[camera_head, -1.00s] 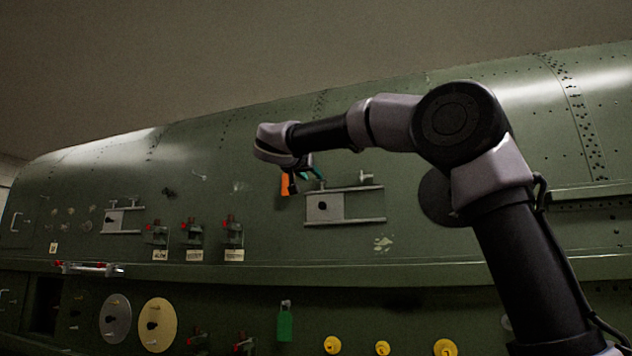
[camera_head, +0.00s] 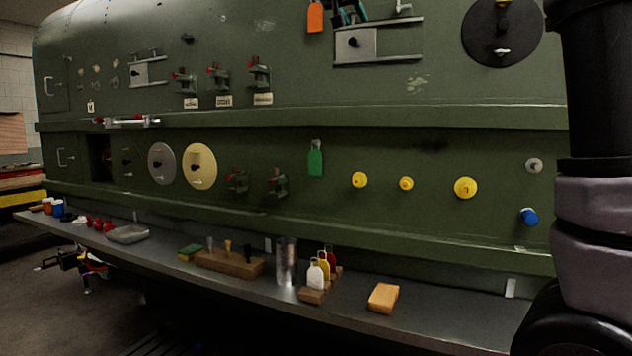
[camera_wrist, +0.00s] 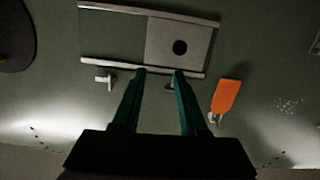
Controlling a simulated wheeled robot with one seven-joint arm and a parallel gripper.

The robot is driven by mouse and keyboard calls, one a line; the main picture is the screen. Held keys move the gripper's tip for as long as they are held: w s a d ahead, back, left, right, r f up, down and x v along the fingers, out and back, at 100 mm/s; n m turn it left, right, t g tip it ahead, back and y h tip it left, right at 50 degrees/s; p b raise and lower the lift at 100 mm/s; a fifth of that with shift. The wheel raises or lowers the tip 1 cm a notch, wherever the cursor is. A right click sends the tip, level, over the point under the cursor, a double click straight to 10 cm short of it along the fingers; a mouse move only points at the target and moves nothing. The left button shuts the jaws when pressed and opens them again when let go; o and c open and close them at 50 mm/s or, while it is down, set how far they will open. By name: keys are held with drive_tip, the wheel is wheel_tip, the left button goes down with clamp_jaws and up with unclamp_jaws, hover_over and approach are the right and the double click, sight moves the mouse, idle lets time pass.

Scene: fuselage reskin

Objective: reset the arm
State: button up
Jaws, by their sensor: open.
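My gripper (camera_wrist: 159,74) has its two green fingers apart, with nothing between them, in the wrist view. The fingers point at the lower rail of a grey sliding plate (camera_wrist: 178,40) with a dark round hole. I cannot tell the exact gap to the panel. In the head view my gripper (camera_head: 350,14) is partly cut off by the top edge, just above the sliding plate (camera_head: 352,42). An orange tag (camera_wrist: 226,97) hangs beside the fingers, and it also shows in the head view (camera_head: 315,17). Most of my arm is outside the head view.
The green fuselage wall (camera_head: 440,150) carries a black disc (camera_head: 490,40), yellow knobs (camera_head: 465,188), a green tag (camera_head: 315,160) and red-handled clamps. A shelf (camera_head: 440,320) below holds bottles, a metal cylinder (camera_head: 286,262), a wooden tool block (camera_head: 230,263) and a sponge-like block (camera_head: 383,298).

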drive_tip(key=s+d+f+n+g+y, duration=0.1)
drive_tip(key=s+d+f+g+y, duration=0.15)
drive_tip(key=s+d+f, duration=0.55)
drive_tip(key=s+d+f+n+g+y, duration=0.1)
drive_tip(key=s+d+f+g, duration=0.2)
drive_tip(key=d+f, duration=0.55)
drive_tip(key=s+a+f+m+g+y, duration=0.1)
drive_tip(key=s+f+y, duration=0.4)
drive_tip(key=s+f, duration=1.1)
wheel_tip(320, 180, down, 3)
drive_tip(key=shift+s+a+f+m+g, duration=0.1)
drive_tip(key=shift+s+a+m+g, duration=0.15)
drive_tip(key=shift+m+g, duration=0.25)
drive_tip(key=shift+y, duration=0.25)
